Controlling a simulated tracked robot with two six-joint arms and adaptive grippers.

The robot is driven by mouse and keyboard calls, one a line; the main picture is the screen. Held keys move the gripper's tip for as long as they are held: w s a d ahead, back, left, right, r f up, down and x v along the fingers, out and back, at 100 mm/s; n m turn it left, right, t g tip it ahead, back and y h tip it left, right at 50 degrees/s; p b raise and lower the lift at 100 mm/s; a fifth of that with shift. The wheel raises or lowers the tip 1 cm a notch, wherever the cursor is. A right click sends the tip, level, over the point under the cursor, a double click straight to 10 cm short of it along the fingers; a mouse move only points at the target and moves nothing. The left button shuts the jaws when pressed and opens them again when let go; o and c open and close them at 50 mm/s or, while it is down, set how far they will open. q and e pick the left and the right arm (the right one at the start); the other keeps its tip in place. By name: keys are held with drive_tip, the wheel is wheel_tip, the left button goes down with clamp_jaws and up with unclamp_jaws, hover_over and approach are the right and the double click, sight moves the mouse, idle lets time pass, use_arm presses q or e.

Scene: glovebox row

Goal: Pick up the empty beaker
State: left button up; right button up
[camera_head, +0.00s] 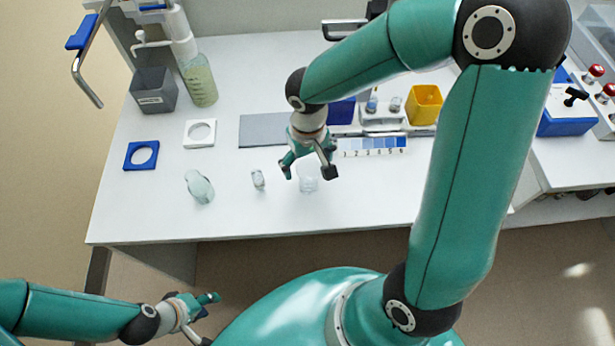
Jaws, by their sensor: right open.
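A small clear glass vessel (308,184), which looks like an empty beaker, stands on the white bench below my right gripper (309,173). The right gripper points down with its fingers spread on either side above the vessel. I cannot tell whether a finger touches it. A larger clear glass piece (199,187) and a small clear vial-like piece (257,180) are to the left on the bench. My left gripper (207,318) is low in front of the bench, away from the glassware, with its fingers apart and empty.
A blue square with a ring hole (131,164), a white one (186,133), a grey bin (151,103) and a cylinder of greenish liquid (200,98) stand at the left. A grey mat (252,130), numbered strip (372,152) and yellow box (436,104) lie behind. The bench front is clear.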

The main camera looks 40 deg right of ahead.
sight(308, 174)
drive_tip(key=shift+w+d+f, duration=0.1)
drive_tip(key=shift+f, duration=1.45)
drive_tip(key=shift+w+d+f, duration=0.1)
drive_tip(key=shift+f, duration=1.45)
drive_tip(key=c, duration=1)
drive_tip(key=shift+r, duration=0.1)
